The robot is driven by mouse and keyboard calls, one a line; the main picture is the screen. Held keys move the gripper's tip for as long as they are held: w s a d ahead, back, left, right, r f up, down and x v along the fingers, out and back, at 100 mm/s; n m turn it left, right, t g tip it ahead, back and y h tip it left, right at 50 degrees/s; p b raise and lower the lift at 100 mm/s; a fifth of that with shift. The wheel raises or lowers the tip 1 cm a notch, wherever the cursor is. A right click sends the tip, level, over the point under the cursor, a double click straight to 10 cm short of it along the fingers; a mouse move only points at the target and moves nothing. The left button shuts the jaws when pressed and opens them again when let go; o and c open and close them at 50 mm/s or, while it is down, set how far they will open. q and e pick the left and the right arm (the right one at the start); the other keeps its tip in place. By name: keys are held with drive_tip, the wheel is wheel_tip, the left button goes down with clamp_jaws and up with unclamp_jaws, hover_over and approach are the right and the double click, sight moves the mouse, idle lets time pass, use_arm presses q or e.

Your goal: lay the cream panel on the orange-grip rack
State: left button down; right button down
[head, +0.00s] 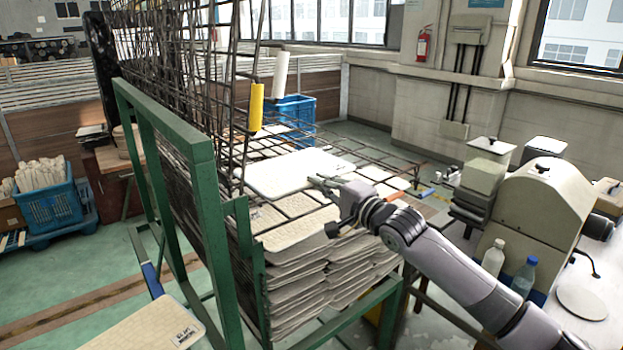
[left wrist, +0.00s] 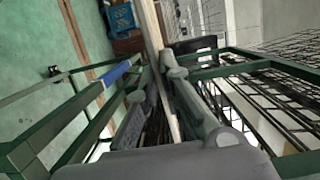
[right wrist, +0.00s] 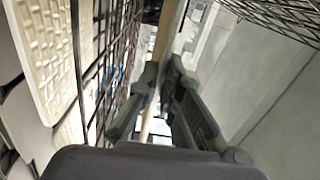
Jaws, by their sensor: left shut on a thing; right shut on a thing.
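A cream panel (head: 150,326) with a printed label shows at the lower left of the head view. My left gripper, outside the head view, is shut on a thin panel edge in the left wrist view (left wrist: 168,92); it appears to be this panel. My right gripper (head: 318,182) is shut on the near right edge of a paler, whitish panel (head: 285,172). That panel lies flat over a lowered wire rack (head: 375,158); whether it touches the wires is unclear. The orange grip (head: 397,195) is just right of my right gripper. In the right wrist view the held panel is edge-on (right wrist: 162,45).
A green frame (head: 205,190) stands at the left, with raised wire racks bearing a yellow grip (head: 256,107) and a white grip (head: 281,75). Stacked panels (head: 325,275) fill the lower racks. A bench with bottles (head: 493,258) stands at the right.

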wheel_tip(320, 180, down, 8)
drive_tip(key=b, duration=0.6)
drive_tip(key=shift+s+d+b, duration=0.2)
drive_tip(key=shift+s+b, duration=0.1)
drive_tip(key=shift+b, duration=0.05)
drive_tip(key=shift+f, duration=0.25)
idle(0.5)
drive_tip(key=c, duration=1.7)
unclamp_jaws()
